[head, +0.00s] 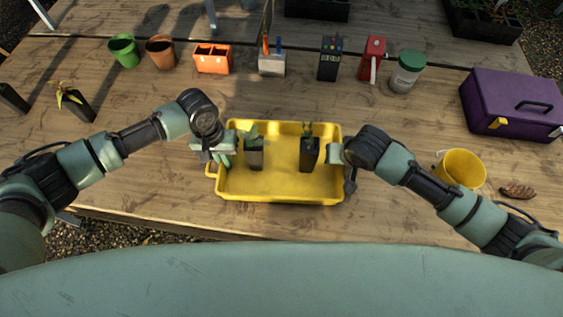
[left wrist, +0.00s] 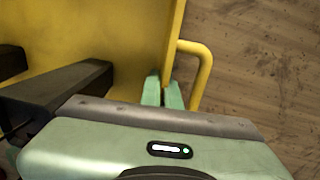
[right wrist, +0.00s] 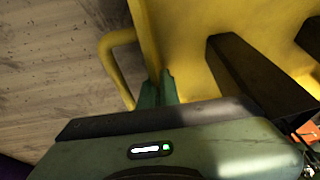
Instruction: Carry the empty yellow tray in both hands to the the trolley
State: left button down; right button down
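The yellow tray (head: 285,190) is on or just above the near part of the wooden table; I cannot tell which. It is not empty: two black pots with small plants, a left one (head: 254,158) and a right one (head: 309,154), stand in it. My left gripper (head: 222,158) is at the tray's left wall, and its fingers (left wrist: 163,92) pinch the wall beside the handle (left wrist: 203,72). My right gripper (head: 334,154) is at the right wall, and its fingers (right wrist: 159,90) close on it likewise. No trolley is in view.
On the table (head: 400,130) stand a green pot (head: 124,51), a brown pot (head: 160,51), an orange holder (head: 212,58), a green-lidded jar (head: 407,72), a purple toolbox (head: 512,104) and a yellow bucket (head: 460,168). Another black pot (head: 78,106) is at left. Gravel shows beyond the near edge.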

pick_arm(q)
jog(key=shift+w+r, duration=0.1)
